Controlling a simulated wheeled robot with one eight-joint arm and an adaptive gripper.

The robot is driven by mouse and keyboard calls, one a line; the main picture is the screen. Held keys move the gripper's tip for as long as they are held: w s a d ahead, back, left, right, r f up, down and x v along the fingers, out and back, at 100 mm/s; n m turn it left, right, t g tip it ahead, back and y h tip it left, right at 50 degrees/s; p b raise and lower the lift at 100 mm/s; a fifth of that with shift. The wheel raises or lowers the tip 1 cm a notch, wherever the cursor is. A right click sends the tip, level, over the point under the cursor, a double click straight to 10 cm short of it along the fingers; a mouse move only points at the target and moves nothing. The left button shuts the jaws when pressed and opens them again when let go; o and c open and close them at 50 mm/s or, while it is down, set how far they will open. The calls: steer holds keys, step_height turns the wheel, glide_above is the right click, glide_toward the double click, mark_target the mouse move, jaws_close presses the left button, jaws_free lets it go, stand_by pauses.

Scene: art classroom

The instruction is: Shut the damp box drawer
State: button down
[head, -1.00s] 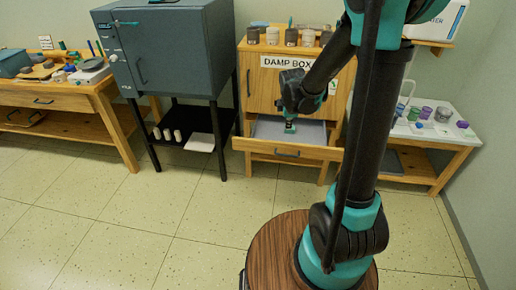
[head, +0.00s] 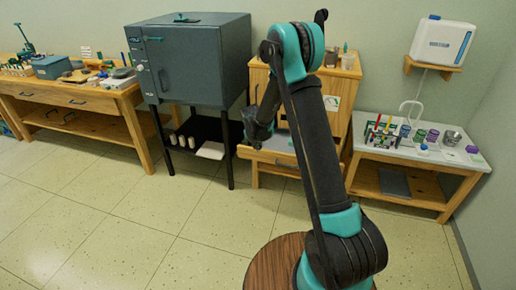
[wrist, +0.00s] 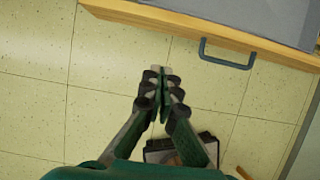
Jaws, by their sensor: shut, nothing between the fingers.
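In the wrist view the wooden drawer front (wrist: 185,24) crosses the top, with a dark blue-grey handle (wrist: 226,62) at upper right. My gripper (wrist: 163,76) is shut and empty, its tips apart from the handle in the picture, with floor tiles around them. In the head view my gripper (head: 258,143) appears by the drawer's left part; whether it touches is unclear.
A dark kiln-like cabinet (head: 200,60) on a black stand is left of the damp box. A wooden workbench (head: 75,98) is farther left. A low table (head: 425,158) with cups and tools is on the right. The tiled floor (head: 130,215) in front is clear.

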glide_toward(262, 155)
step_height(262, 155, down, 4)
steer(key=s, duration=0.3)
steer(key=shift+w+d, duration=0.15)
steer(key=shift+w, duration=0.9)
steer(key=shift+w+d, duration=0.2)
steer(key=shift+w, duration=0.9)
steer(key=shift+w, duration=0.1)
